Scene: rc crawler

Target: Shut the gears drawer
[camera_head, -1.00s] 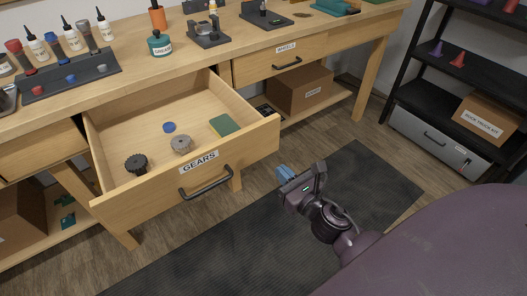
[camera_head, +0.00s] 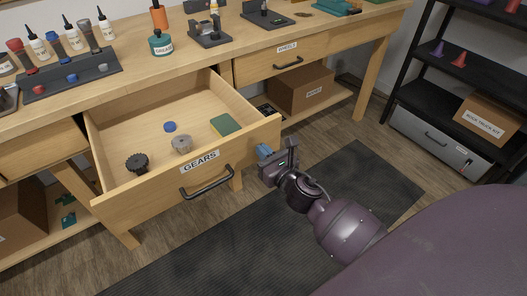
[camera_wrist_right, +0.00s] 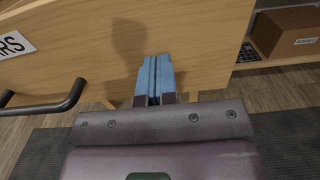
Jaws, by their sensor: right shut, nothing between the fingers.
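The gears drawer (camera_head: 130,195) is pulled far out of the wooden bench, with a "GEARS" label and a dark bar handle (camera_head: 207,184) on its front. Inside lie a black gear (camera_head: 137,162), a grey gear (camera_head: 182,144), a blue cap (camera_head: 170,127) and a green block (camera_head: 225,125). My right gripper (camera_head: 263,151) is shut and empty at the right end of the drawer front, right of the handle. In the right wrist view the blue fingers (camera_wrist_right: 154,80) point at the drawer front (camera_wrist_right: 200,60); whether they touch it is unclear. My left gripper is not in view.
The shut wheels drawer (camera_head: 285,60) is right of the gears drawer. A cardboard box (camera_head: 302,88) sits on the bench's lower shelf. A dark mat (camera_head: 230,240) covers the floor in front. A black rack (camera_head: 430,100) stands at the right.

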